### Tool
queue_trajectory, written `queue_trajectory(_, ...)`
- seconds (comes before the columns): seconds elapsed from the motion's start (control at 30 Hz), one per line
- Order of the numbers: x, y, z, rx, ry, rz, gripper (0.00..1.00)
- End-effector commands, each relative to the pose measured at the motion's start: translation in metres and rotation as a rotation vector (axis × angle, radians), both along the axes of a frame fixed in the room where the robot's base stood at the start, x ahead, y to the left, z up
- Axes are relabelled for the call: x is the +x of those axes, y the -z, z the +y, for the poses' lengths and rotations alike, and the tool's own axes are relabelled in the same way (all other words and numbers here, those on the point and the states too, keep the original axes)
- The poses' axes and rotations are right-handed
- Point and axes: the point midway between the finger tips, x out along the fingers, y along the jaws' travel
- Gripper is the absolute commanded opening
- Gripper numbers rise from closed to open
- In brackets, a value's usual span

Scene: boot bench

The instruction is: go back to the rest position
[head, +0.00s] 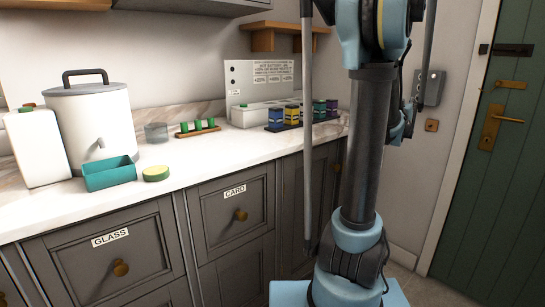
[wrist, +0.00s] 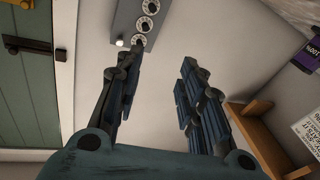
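My gripper (wrist: 157,75) shows in the wrist view with its two dark fingers apart and nothing between them. Beyond the fingertips is bare pale wall, with a grey panel of round dials (wrist: 140,22) behind the left finger. In the head view my arm stands upright in front of the counter's right end. Its upper part leaves the top of the picture, and I cannot make out the gripper clearly there.
The white counter (head: 230,152) carries a lidded white container (head: 88,125), a teal tray (head: 110,173), a green-topped round piece (head: 156,174) and several small jars (head: 295,116). A wooden shelf (head: 285,30) hangs above. A green door (head: 505,150) is at right.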

Motion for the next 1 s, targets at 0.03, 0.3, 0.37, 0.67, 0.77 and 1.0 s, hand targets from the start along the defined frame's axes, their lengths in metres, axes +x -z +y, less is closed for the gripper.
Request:
queue_trajectory(0.03, 0.000, 0.006, 0.017, 0.022, -0.028, 0.031, 0.36)
queue_trajectory(0.3, -0.021, 0.069, 0.123, 0.188, -0.201, 0.283, 0.36)
queue_trajectory(0.37, -0.032, 0.084, 0.145, 0.223, -0.234, 0.345, 0.36)
queue_trajectory(0.67, -0.111, 0.165, 0.245, 0.376, -0.357, 0.671, 0.36)
queue_trajectory(0.77, -0.146, 0.192, 0.272, 0.419, -0.384, 0.787, 0.36)
queue_trajectory(1.0, -0.242, 0.252, 0.321, 0.499, -0.414, 1.069, 0.36)
